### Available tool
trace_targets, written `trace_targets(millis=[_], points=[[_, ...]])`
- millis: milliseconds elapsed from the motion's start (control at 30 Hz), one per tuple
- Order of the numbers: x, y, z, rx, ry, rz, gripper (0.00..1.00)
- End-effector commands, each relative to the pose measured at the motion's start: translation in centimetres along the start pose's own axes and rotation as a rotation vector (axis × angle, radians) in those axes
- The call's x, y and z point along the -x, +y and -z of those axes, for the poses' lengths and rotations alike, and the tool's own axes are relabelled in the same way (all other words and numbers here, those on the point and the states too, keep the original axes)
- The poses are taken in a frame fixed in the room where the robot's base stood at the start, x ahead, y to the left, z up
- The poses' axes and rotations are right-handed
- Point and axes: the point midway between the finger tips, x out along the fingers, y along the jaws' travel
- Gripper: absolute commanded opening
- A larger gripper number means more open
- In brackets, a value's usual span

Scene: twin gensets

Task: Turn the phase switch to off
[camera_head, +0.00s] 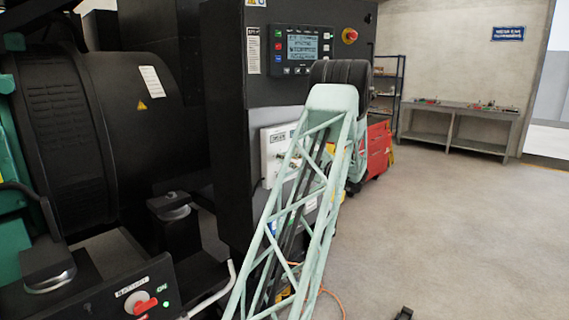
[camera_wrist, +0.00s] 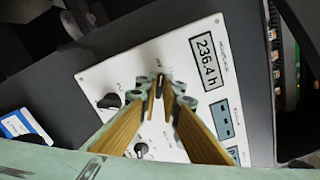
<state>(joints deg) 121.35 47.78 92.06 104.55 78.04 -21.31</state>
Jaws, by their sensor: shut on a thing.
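A white control panel (camera_wrist: 95,75) fills the middle of the wrist view, tilted in the picture. It carries black rotary knobs, one at the left (camera_wrist: 108,100) and one lower down (camera_wrist: 140,150). Their labels are too small to read, so I cannot tell which is the phase switch. My gripper (camera_wrist: 160,82) reaches over the panel with its wood-coloured fingers closed on a small switch knob, mostly hidden between the tips. In the head view the white panel (camera_head: 271,140) is on the black cabinet's side, partly behind my green lattice arm, which hides the gripper.
The panel has a display reading 236.4 h (camera_wrist: 206,48). Above it in the head view are a controller screen (camera_head: 302,46) and a red emergency button (camera_head: 350,36). A red switch (camera_head: 145,305) marked ON is at lower left.

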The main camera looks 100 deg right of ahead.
Motion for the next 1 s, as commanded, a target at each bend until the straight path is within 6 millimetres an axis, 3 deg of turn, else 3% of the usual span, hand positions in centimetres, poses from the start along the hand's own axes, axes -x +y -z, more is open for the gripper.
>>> trace_targets(millis=[300, 800, 833, 1000], points=[[0.01, 0.1, 0.02, 0.124, 0.0, 0.0, 0.0], [0.01, 0.08, 0.01, 0.148, 0.0, 0.0, 0.0], [0.01, 0.09, 0.02, 0.148, 0.0, 0.0, 0.07], [0.01, 0.08, 0.02, 0.148, 0.0, 0.0, 0.2]])
